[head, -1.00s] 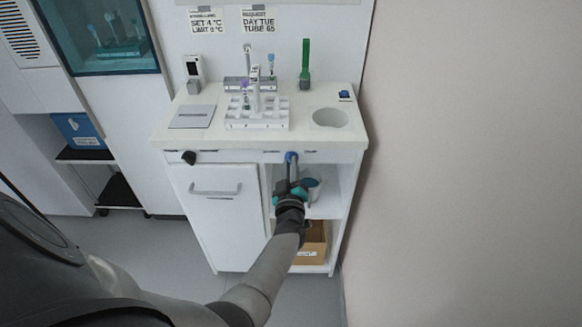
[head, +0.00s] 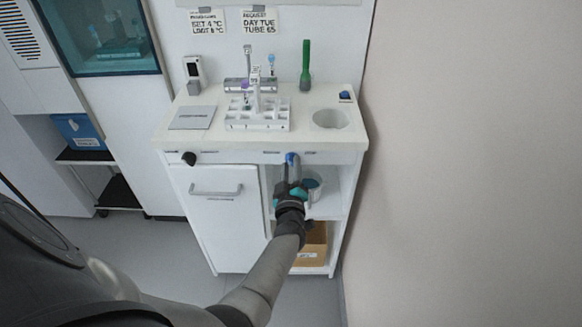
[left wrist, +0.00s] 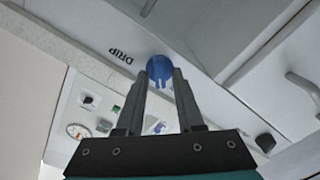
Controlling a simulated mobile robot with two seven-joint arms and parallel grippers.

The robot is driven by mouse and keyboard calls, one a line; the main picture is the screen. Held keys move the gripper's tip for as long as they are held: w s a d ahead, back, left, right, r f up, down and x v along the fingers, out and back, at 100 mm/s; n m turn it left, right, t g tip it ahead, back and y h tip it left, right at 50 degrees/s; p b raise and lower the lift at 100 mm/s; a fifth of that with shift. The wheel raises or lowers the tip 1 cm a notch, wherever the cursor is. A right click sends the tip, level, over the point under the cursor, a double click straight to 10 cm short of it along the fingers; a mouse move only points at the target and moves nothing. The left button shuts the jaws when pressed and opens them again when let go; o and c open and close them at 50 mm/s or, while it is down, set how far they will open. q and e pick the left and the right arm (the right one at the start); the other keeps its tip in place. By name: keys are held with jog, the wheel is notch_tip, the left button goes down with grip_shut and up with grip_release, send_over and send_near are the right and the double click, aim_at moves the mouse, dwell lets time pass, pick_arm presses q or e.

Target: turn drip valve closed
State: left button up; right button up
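The drip valve is a blue knob (head: 291,158) on the front panel of the white cabinet, under the worktop edge. In the left wrist view the knob (left wrist: 160,68) sits between the fingertips, beside the printed word DRIP. My left gripper (head: 290,168) reaches up to it from below. The fingers hide part of the knob's lower edge. My right gripper is in neither view.
A black knob (head: 189,158) sits further left on the same panel, above a door handle (head: 216,192). A white rack (head: 257,121) and a green-handled tool (head: 305,68) stand on the worktop. Below my gripper is an open shelf with a cardboard box (head: 312,247).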

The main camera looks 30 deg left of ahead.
pick_arm(q)
jog(key=shift+o, duration=0.5)
jog(key=shift+s+d, duration=0.15)
jog(key=shift+s, duration=0.05)
jog(key=p+v, duration=0.5)
jog(key=v, duration=0.6)
jog(key=shift+s, duration=0.25)
